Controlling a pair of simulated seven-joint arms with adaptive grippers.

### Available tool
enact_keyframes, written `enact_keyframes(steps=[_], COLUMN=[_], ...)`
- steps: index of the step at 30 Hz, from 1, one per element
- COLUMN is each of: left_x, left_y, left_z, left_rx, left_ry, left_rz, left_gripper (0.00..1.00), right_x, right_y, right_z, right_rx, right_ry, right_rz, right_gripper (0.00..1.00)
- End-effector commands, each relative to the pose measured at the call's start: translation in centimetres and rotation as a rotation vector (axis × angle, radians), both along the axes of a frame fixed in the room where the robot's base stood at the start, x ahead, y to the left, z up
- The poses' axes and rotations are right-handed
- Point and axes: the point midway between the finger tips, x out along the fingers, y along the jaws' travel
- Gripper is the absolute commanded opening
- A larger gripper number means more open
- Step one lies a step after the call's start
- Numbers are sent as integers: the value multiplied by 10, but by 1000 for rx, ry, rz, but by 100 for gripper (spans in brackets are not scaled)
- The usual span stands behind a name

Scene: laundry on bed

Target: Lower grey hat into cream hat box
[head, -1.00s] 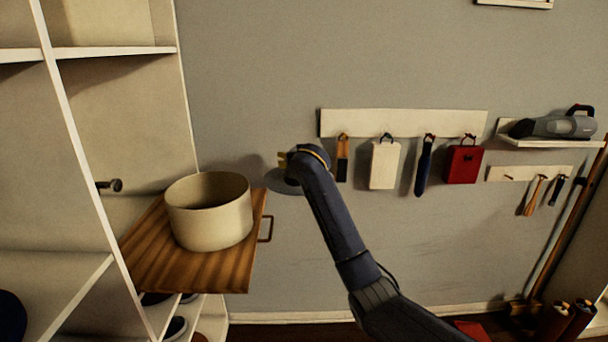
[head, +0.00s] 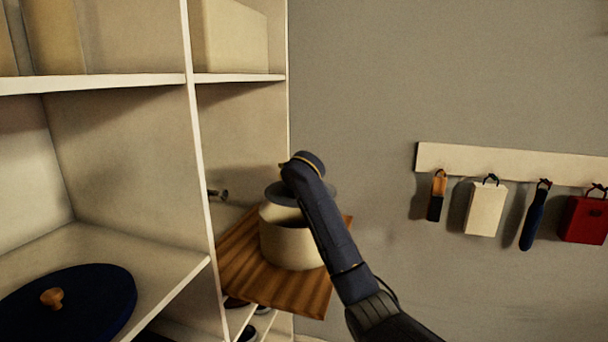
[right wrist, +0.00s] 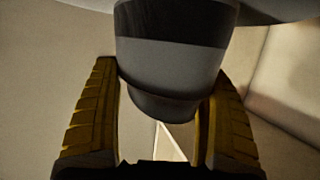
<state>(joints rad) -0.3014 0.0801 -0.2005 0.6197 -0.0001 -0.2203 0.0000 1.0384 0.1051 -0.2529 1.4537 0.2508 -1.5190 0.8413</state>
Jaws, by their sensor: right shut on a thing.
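The cream hat box (head: 288,246) stands open and upright on a wooden board (head: 290,291) beside the shelving in the head view. The grey hat (head: 279,195) is over the box's mouth, its brim partly hidden by my right arm. My right gripper (head: 289,172) is above the brim. In the right wrist view, its yellow-padded fingers (right wrist: 163,85) are shut on either side of the hat's grey crown (right wrist: 172,60), which has a darker band. The head view does not show clearly whether the brim touches the box rim. My left gripper is not in view.
White shelving (head: 195,150) rises left of the board, with a dark peg (head: 218,194) near the box. A navy round lid (head: 95,300) with a wooden knob lies on the left shelf. A rail (head: 510,165) with hanging items is on the right wall. The wall between is clear.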

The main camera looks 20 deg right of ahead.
Motion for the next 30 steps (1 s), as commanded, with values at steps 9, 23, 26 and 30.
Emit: enact_keyframes(steps=[9, 23, 26, 30], left_x=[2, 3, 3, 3], left_y=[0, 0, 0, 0], left_z=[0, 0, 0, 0], left_rx=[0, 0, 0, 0], left_ry=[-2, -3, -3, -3], left_rz=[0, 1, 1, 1], left_gripper=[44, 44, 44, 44], right_x=[0, 0, 0, 0], right_y=[2, 2, 1, 2], right_z=[-8, -39, -45, -55], right_rx=[-1, -1, 0, 0], right_ry=[1, 0, 0, 1], right_rz=[-1, 0, 0, 0], right_gripper=[46, 46, 46, 46])
